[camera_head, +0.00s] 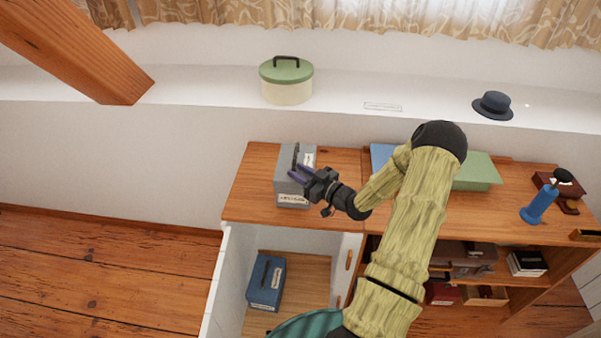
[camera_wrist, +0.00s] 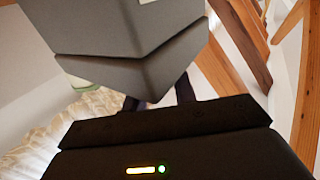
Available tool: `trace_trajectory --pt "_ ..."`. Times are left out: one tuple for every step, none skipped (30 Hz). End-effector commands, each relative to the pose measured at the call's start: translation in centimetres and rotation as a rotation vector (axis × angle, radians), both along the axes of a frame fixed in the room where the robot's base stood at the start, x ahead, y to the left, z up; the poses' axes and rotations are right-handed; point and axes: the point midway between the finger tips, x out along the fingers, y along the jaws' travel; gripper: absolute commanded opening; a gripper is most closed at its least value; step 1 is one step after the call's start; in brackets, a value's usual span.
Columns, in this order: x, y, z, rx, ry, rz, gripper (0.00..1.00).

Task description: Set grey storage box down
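The grey storage box (camera_head: 281,188) is at the left end of the wooden cabinet top (camera_head: 248,190). It looks upright, with a dark handle on top and a white label on its front. I cannot see whether its base is flat on the wood. My gripper (camera_head: 298,172) reaches over the box from the right, at the handle. Its two purple fingers look spread apart, but their tips are partly hidden. In the wrist view the box (camera_wrist: 125,45) fills the upper middle and hides the fingertips.
A blue box (camera_head: 265,284) sits in the open compartment below. A green-lidded round box (camera_head: 286,90) and a dark hat (camera_head: 493,105) stand on the ledge behind. A green tray (camera_head: 478,172) and blue stamp-like tool (camera_head: 540,206) are to the right. A timber beam (camera_head: 90,55) crosses the upper left.

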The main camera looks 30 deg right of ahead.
Motion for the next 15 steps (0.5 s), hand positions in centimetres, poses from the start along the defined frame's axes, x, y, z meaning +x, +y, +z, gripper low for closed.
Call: trace_trajectory --pt "0.0 0.0 0.0 0.000 0.000 0.000 0.34" --pt "0.0 0.0 0.0 0.000 0.000 0.000 0.34" --pt "0.0 0.0 0.0 0.000 0.000 0.000 0.34" --pt "0.0 0.0 0.0 0.000 0.000 0.000 0.34" --pt "0.0 0.0 0.0 0.000 0.000 0.000 0.34" --pt "0.0 0.0 0.0 0.000 0.000 0.000 0.34" --pt "0.0 0.0 0.0 0.000 0.000 0.000 0.34" --pt "0.0 0.0 0.1 0.000 0.000 0.000 0.34" --pt "0.0 0.0 0.1 0.000 0.000 0.000 0.34" --pt "0.0 0.0 0.2 0.000 0.000 0.000 0.34" --pt "0.0 0.0 0.3 0.000 0.000 0.000 0.34" --pt "-0.1 -0.1 0.3 0.000 0.000 -0.001 0.34" --pt "-0.3 -0.2 0.2 0.000 0.001 -0.001 0.34" --pt "-0.6 -0.3 0.1 0.000 0.001 -0.002 0.34" --pt "-1.0 -0.5 0.1 0.000 0.002 -0.002 0.34"
